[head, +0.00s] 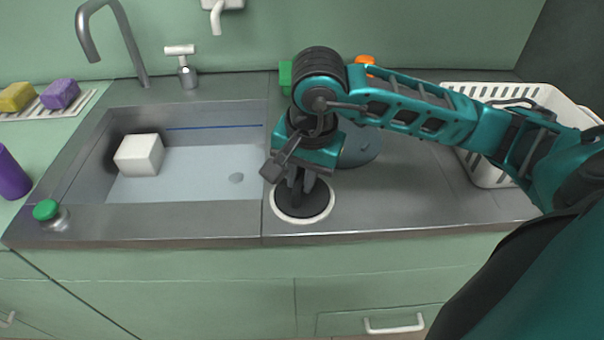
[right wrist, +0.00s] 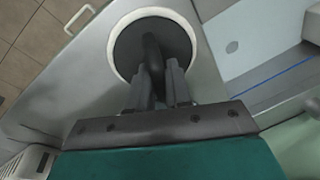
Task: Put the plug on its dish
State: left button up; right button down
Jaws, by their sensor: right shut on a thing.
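The plug (head: 303,208) is a dark round disc with an upright grip, on the counter right of the sink in the head view. The dish (head: 330,209) shows as a white rim around the plug's disc. My right gripper (head: 301,186) points down over the dish and is shut on the plug's grip. In the right wrist view the fingers (right wrist: 160,82) close on the grip of the plug (right wrist: 178,38), and the white dish rim (right wrist: 113,50) surrounds the disc. The disc appears to lie within the rim; whether it touches the bottom is hard to tell. My left gripper is out of view.
The sink (head: 200,185) at left holds a white block (head: 139,154) and a drain (head: 236,178). A green-topped knob (head: 46,210) sits at its front-left corner. A white basket (head: 487,165) stands at right, behind my arm. A grey round thing (head: 362,148) lies behind the gripper.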

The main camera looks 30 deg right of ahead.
aim_at(309, 200)
jog(key=shift+f, duration=0.2)
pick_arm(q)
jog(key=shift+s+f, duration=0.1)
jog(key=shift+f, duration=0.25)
pick_arm(e)
jog(key=c, duration=1.1)
grip_release()
jog(key=shift+o, duration=0.2)
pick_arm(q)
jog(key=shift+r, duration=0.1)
pick_arm(e)
jog(key=shift+r, duration=0.15)
jog(key=shift+r, duration=0.3)
pick_arm(q)
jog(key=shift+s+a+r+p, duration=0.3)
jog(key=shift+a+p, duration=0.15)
jog(key=shift+p, duration=0.6)
pick_arm(e)
notch_tip(309, 200, up, 11)
jog(key=s, duration=0.2)
jog(key=shift+r, duration=0.2)
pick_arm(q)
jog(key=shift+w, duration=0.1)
